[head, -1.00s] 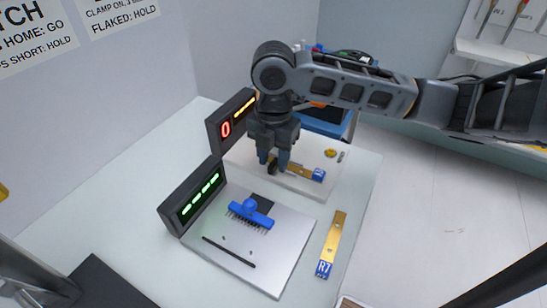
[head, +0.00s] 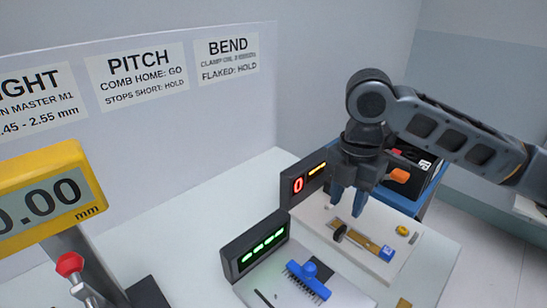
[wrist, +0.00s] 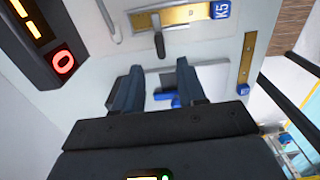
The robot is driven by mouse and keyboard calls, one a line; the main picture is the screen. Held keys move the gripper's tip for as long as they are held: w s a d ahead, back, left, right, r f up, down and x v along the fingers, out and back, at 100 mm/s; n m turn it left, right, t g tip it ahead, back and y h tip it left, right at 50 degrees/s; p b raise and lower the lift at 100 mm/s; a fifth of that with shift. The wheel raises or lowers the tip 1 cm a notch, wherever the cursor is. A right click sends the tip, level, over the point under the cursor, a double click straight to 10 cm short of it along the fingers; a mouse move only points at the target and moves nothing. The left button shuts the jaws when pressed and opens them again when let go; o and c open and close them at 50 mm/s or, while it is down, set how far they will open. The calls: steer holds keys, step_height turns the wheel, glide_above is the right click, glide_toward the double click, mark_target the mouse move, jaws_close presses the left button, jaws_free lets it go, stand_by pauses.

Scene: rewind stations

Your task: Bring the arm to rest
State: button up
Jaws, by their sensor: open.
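My gripper (head: 347,202) is open, with nothing between its fingers. In the head view it hangs pointing down above a pale plate (head: 318,212) with a brass strip on it. In the wrist view my gripper (wrist: 158,88) shows its two dark fingers apart. The brass strip (head: 365,242) has a blue tag (head: 387,254) at one end and a black clamp knob (head: 340,233) at the other. The strip also shows at the top of the wrist view (wrist: 185,15), its tag reading K5, apart from the fingers.
A display with a red 0 (head: 302,184) and one with green bars (head: 255,250) stand left of the plates. A blue comb (head: 308,279) lies on the nearer plate. A yellow gauge (head: 48,200) stands at left. A blue bin (head: 436,185) is behind the arm.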

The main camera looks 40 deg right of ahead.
steer(key=w+a+r+m+t+y, duration=0.3)
steer(key=w+a+r+t, duration=0.15)
steer(key=a, duration=0.55)
steer(key=w+a+r+m+t+y, duration=0.3)
steer(key=w+a+t, duration=0.15)
steer(key=a, duration=0.55)
steer(key=w+a+r+m+t+y, duration=0.3)
steer(key=w+a+t, duration=0.15)
steer(key=a, duration=0.45)
steer(key=s+d+f+m+h, duration=0.2)
steer(key=s+f+m+h, duration=0.1)
steer(key=s, duration=0.6)
steer(key=s+d+f+m+t+h, duration=0.1)
steer(key=s+f+m+h, duration=0.2)
steer(key=s, duration=0.7)
steer(key=s+d+f+m+h, duration=0.2)
steer(key=s+f+m, duration=0.4)
steer(key=s+f, duration=0.3)
steer(key=shift+s+d+f+t+h, duration=0.15)
steer(key=shift+d+f+t+h, duration=0.15)
steer(key=shift+h, duration=0.5)
steer(key=s+d+r+n, duration=0.1)
steer(key=s+d, duration=0.3)
steer(key=s, duration=0.4)
steer(key=shift+s+d+r+n+y, duration=0.2)
steer(key=shift+s+r+n+y, duration=0.15)
steer(key=shift+n, duration=0.35)
